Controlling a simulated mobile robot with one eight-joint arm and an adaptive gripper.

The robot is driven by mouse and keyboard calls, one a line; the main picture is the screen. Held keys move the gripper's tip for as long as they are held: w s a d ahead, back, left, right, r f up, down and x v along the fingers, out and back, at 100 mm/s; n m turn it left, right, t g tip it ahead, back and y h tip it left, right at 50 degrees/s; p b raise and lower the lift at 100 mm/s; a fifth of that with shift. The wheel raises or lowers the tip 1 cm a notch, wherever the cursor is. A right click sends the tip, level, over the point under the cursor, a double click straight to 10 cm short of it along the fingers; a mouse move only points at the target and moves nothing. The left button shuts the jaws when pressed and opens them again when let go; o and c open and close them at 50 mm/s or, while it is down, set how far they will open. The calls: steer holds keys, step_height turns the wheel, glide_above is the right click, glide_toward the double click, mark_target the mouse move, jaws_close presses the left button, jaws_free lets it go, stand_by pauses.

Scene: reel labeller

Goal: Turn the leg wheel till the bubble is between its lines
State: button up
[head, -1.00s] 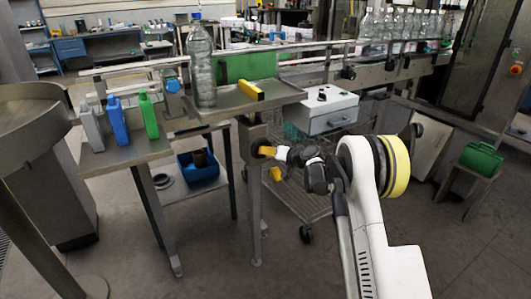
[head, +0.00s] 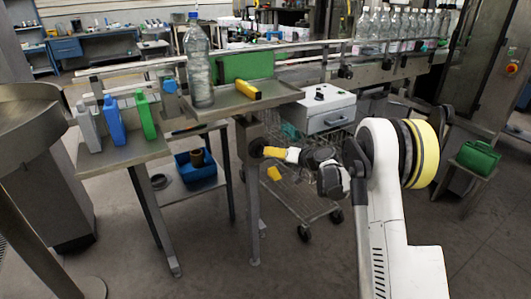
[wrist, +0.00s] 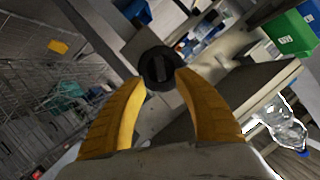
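The leg wheel (head: 257,150) is a dark round knob on the grey leg block under the steel table. In the wrist view the wheel (wrist: 158,68) is black with a bar across its face, just beyond and between my fingertips. My gripper (head: 268,151) has yellow fingers pointing left at the wheel. In the wrist view my gripper (wrist: 160,80) is open, its fingers apart with nothing held; any contact with the wheel's rim is hard to tell. A yellow level (head: 248,90) lies on the tabletop (head: 225,105); its bubble and lines are too small to read.
A tall clear bottle (head: 198,65) stands on the tabletop. Green, blue and grey jugs (head: 116,120) stand on a lower table at left. The floor in front is clear.

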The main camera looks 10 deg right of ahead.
steer(key=v, duration=0.5)
steer(key=shift+s+d, duration=0.1)
steer(key=s+a+r+g+h, duration=0.1)
steer(key=s+a+r, duration=0.25)
steer(key=s, duration=0.35)
steer(key=s+a+r+g+h, duration=0.1)
steer(key=s+a+r, duration=0.1)
steer(key=s+r, duration=0.35)
steer(key=s+a+r+g+h, duration=0.1)
steer(key=s+a+r+g, duration=0.15)
steer(key=s, duration=0.65)
steer(key=s+d+f+h, duration=0.1)
steer(key=s+f+h, duration=0.1)
steer(key=s, duration=0.9)
steer(key=s+d+f+h, duration=0.1)
steer(key=s+f+h, duration=0.1)
steer(key=s, duration=1)
steer(key=shift+n, duration=0.4)
steer(key=shift+d+f+g, duration=0.1)
steer(key=shift+f+g, duration=0.05)
steer(key=shift+g, duration=0.1)
